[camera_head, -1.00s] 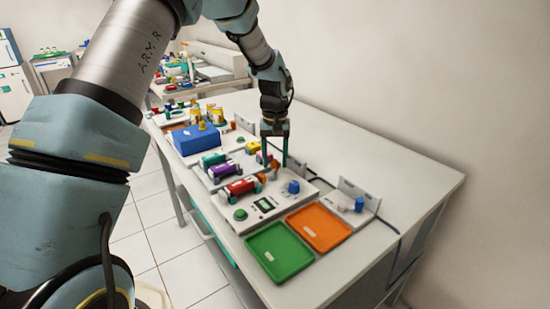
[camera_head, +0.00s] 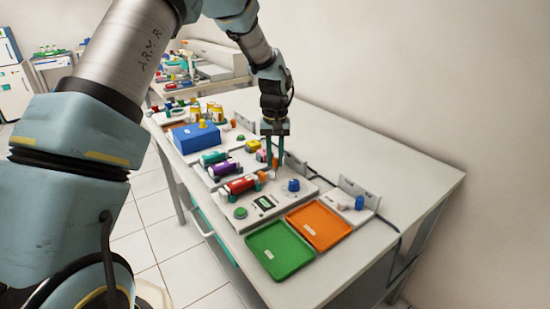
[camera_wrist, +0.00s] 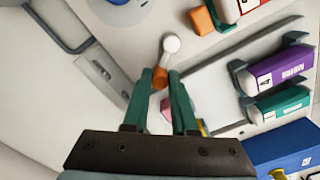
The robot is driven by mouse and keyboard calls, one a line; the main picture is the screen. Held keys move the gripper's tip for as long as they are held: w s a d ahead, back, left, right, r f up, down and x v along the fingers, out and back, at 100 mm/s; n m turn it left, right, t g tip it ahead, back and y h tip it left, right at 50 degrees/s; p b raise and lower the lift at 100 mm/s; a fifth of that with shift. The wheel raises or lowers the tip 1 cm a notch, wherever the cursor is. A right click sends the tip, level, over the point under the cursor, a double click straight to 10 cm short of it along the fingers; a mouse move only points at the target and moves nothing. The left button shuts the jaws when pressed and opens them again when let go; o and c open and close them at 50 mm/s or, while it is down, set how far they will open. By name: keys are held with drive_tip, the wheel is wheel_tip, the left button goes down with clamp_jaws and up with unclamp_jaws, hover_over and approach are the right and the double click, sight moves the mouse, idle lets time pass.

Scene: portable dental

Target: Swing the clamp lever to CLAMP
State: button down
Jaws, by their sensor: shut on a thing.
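The clamp lever shows in the wrist view as an orange grip (camera_wrist: 160,78) with a pale round knob (camera_wrist: 171,44) just beyond it. My gripper (camera_wrist: 161,75) has its two teal fingers on either side of the orange grip and is shut on it. In the head view my gripper (camera_head: 274,162) points straight down at the back side of the white device panel, and an orange piece shows by its fingertips. The fingers partly hide the lever there. No CLAMP marking is legible in either view.
Red (camera_head: 240,186), purple (camera_head: 223,168) and teal (camera_head: 213,157) cylinders lie left of my gripper. A blue knob (camera_head: 293,185), a green tray (camera_head: 279,250) and an orange tray (camera_head: 319,226) are nearer the front. The table's right side is clear up to the wall.

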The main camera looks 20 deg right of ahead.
sight(285, 177)
drive_tip(key=shift+s+d+m, duration=0.1)
drive_tip(key=shift+m, duration=0.2)
drive_tip(key=m, duration=0.2)
drive_tip(key=shift+s+d+m, duration=0.3)
drive_tip(key=shift+s+m, duration=0.05)
drive_tip(key=shift+m, duration=0.05)
drive_tip(key=m, duration=0.2)
drive_tip(key=s+m+p, duration=0.1)
drive_tip(key=shift+s+d+m, duration=0.1)
drive_tip(key=shift+d+m, duration=0.15)
drive_tip(key=shift+m, duration=0.15)
drive_tip(key=m, duration=0.1)
drive_tip(key=s+m, duration=0.1)
drive_tip(key=m, duration=0.1)
drive_tip(key=shift+s+r+p, duration=0.1)
drive_tip(key=shift+p, duration=0.2)
drive_tip(key=shift+s+m+p, duration=0.15)
drive_tip(key=shift+s+m, duration=0.15)
drive_tip(key=shift+m, duration=0.65)
drive_tip(key=shift+s+m+p, duration=0.15)
drive_tip(key=shift+s+m, duration=0.1)
drive_tip(key=shift+m, duration=0.7)
drive_tip(key=shift+a, duration=0.1)
drive_tip(key=c, duration=0.7)
unclamp_jaws()
